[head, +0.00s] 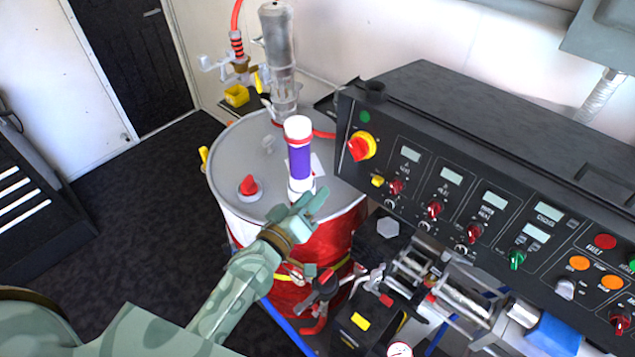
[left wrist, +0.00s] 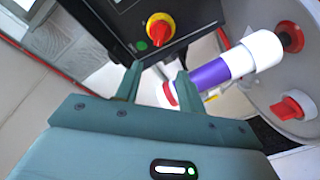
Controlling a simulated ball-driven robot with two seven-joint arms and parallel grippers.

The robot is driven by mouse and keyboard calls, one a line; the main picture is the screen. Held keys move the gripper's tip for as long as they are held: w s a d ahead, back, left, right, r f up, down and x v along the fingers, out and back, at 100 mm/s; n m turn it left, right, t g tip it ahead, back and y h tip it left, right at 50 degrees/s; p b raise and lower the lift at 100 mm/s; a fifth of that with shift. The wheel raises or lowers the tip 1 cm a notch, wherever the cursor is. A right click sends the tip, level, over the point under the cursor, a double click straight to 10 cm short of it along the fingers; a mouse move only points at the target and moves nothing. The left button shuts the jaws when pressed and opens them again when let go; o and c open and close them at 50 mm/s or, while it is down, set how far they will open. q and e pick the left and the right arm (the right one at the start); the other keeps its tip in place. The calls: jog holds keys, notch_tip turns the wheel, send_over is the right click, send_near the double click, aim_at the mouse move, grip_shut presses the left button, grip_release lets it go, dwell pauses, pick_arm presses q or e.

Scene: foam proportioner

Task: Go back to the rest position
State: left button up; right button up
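My left gripper (head: 312,203) is raised over the front of the red drum with the grey lid. In the left wrist view its two fingers (left wrist: 157,82) stand apart, with nothing clasped between them. A purple tube (head: 299,163) with white ends stands on the drum lid just behind the fingers in the head view. The tube also shows in the left wrist view (left wrist: 210,74), running behind the right finger, with a white and red end seen in the gap. I cannot tell whether a finger touches it. My right gripper is not in view.
The black control panel (head: 470,190) with a red-yellow knob (head: 361,146) is close on the right. The drum (head: 235,150) carries a red cap (head: 249,187) and a clear cylinder (head: 279,50). Valves and pipes lie below the panel. Dark floor (head: 140,200) on the left is clear.

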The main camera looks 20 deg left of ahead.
pick_arm(q)
jog(key=s+a+f+m+g+y+b, duration=0.1)
jog(key=s+f+m+g+b, duration=0.2)
jog(key=f, duration=0.8)
jog(key=s+f+m+g, duration=0.15)
jog(key=s+f, duration=0.35)
jog(key=f, duration=0.7)
jog(key=s+a+f+m+g+y+b, duration=0.15)
jog(key=s+f+g, duration=0.25)
jog(key=f, duration=0.7)
jog(key=s+a+f+m+g+b, duration=0.2)
jog(key=s+f+b, duration=0.4)
jog(key=s+f, duration=0.8)
jog(key=s+a+f+m+g+y+b, duration=0.1)
jog(key=s+a+f+g+b, duration=0.3)
jog(key=s+f, duration=1)
jog(key=s+m+g+b, duration=0.1)
jog(key=g+b, duration=0.1)
jog(key=b, duration=0.1)
jog(key=shift+s+a, duration=0.2)
jog(key=shift+s, duration=0.2)
jog(key=shift+w+y, duration=0.1)
jog(key=shift+y, duration=0.15)
